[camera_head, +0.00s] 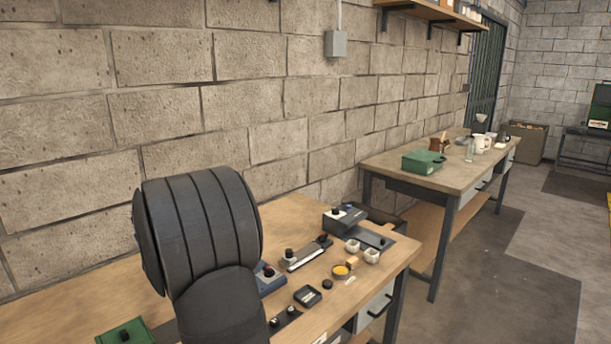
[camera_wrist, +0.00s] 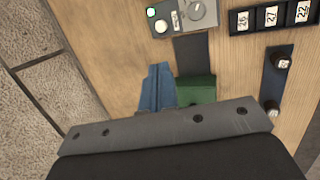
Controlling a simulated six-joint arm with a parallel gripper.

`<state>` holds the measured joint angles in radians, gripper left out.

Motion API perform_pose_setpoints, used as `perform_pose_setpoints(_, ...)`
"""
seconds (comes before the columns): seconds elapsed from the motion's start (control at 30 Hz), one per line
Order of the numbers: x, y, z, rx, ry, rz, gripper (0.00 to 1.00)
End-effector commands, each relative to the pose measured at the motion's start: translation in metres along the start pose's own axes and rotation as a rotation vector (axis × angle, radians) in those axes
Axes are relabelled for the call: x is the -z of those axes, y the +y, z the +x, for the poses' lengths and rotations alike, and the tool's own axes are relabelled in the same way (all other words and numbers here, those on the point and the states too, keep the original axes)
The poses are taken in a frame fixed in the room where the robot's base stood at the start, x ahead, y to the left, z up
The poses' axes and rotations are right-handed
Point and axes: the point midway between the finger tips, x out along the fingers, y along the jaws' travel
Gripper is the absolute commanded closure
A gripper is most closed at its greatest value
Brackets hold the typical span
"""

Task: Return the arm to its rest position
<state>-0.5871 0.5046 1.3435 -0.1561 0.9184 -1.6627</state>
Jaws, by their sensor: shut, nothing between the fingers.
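My gripper (camera_wrist: 176,85) shows in the wrist view beyond its grey bolted mounting bar. In the head view my dark, ribbed arm rises at the lower middle, in front of the near bench (camera_head: 310,215). My gripper cannot be made out there.
In the wrist view, a control box (camera_wrist: 185,15), a numbered dark holder (camera_wrist: 275,16) and a dark strip with knobs (camera_wrist: 275,85) lie around it.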

Motion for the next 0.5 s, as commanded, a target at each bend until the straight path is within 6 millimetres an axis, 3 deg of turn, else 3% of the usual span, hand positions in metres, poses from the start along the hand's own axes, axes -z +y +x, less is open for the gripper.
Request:
perform_pose_setpoints(0.2,0.000,-0.001,0.047,0.004,0.001,-0.001,1.00)
perform_pose_setpoints(0.5,0.000,0.001,-0.019,-0.005,-0.001,0.000,1.00)
